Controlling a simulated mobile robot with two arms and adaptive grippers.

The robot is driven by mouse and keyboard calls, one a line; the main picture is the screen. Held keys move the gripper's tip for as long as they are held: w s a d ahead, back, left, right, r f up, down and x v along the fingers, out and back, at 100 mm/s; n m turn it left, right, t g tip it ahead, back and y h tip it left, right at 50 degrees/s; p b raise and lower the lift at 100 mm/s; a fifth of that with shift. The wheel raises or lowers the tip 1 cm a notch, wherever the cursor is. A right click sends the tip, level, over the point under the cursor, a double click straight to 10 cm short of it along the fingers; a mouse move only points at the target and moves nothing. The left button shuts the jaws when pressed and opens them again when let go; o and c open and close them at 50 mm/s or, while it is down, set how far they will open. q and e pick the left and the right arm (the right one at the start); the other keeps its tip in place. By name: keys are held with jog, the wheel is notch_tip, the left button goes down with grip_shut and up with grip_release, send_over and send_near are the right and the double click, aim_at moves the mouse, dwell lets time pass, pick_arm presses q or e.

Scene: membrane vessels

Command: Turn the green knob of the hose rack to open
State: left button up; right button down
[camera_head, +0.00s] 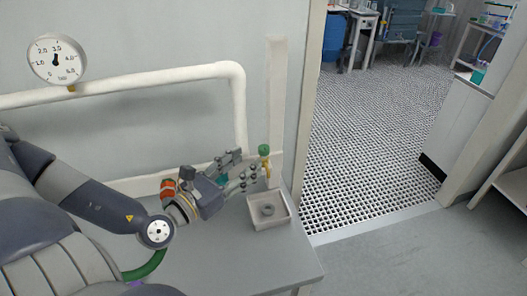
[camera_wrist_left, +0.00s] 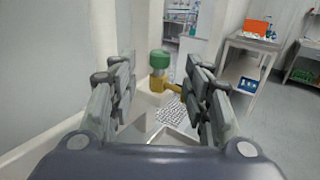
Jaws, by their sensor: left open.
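The green knob (camera_head: 264,150) sits on top of a yellow brass valve (camera_head: 265,166) beside the white wall pipe. My left gripper (camera_head: 248,167) is just left of the valve, pointing towards it, with its fingers apart. In the left wrist view the green knob (camera_wrist_left: 159,59) is upright between and beyond the open fingers (camera_wrist_left: 160,85), with the brass body (camera_wrist_left: 160,83) below it. A gap shows on both sides of the knob and I see no contact. My right gripper is not in view.
A white square tray (camera_head: 286,217) with a grey ring in it stands on the grey table (camera_head: 230,245) below the valve. A pressure gauge (camera_head: 57,59) and white pipe (camera_head: 150,80) run along the wall. A doorway opens at right.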

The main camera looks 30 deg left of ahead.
aim_at(260, 152)
pick_arm(q)
jog(key=w, duration=0.6)
jog(key=shift+d, duration=0.25)
jog(key=shift+w+d, duration=0.2)
jog(key=shift+w, duration=0.65)
jog(key=shift+c, duration=0.3)
jog(key=shift+p, duration=0.3)
grip_shut()
